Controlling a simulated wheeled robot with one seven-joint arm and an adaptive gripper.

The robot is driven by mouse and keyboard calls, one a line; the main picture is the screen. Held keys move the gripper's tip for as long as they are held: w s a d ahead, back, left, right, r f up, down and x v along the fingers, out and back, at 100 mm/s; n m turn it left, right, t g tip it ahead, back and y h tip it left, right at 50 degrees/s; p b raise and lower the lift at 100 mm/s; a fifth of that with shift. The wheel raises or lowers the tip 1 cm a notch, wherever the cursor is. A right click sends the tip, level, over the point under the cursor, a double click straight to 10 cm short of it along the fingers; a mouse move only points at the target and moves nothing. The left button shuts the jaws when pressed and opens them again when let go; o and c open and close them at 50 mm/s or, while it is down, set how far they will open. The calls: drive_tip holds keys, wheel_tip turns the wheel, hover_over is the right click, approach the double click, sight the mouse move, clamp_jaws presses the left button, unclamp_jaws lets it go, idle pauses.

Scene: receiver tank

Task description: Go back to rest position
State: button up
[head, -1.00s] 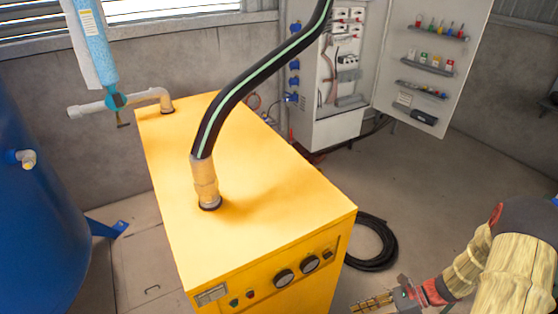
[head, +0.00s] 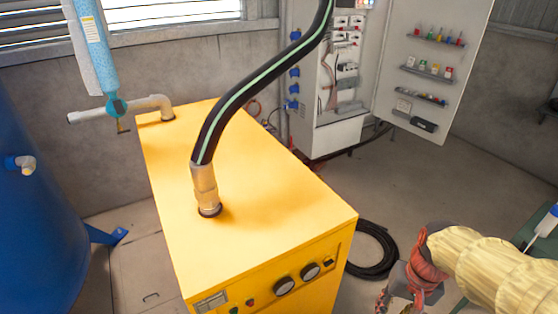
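My gripper (head: 396,300) is at the bottom edge of the head view, right of the yellow cabinet's front corner. It is small and partly cut off by the frame, so I cannot tell whether its fingers are open or shut. No held object shows. My arm in its pale yellow cover comes in from the right edge, with a red part near the wrist. The yellow cabinet (head: 265,190) stands in the middle, with a black hose (head: 255,85) rising from a metal fitting on its top. My gripper appears apart from the cabinet.
A blue tank (head: 35,220) stands at the left. An open electrical cabinet (head: 330,135) is at the back, its door (head: 435,75) swung right. A coiled black hose (head: 375,250) lies on the floor. A dark green surface (head: 530,235) shows at the right edge. Floor behind the coil is clear.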

drive_tip(key=s+a+r+n+t, duration=0.1)
drive_tip(key=a+r+n+t, duration=0.1)
drive_tip(key=r, duration=0.4)
drive_tip(key=s+a+r+n+t, duration=0.2)
drive_tip(key=a+r+t, duration=0.1)
drive_tip(key=r, duration=0.3)
drive_tip(key=shift+a+r+h, duration=0.4)
drive_tip(key=shift+a, duration=0.5)
drive_tip(key=shift+c, duration=0.4)
idle(0.4)
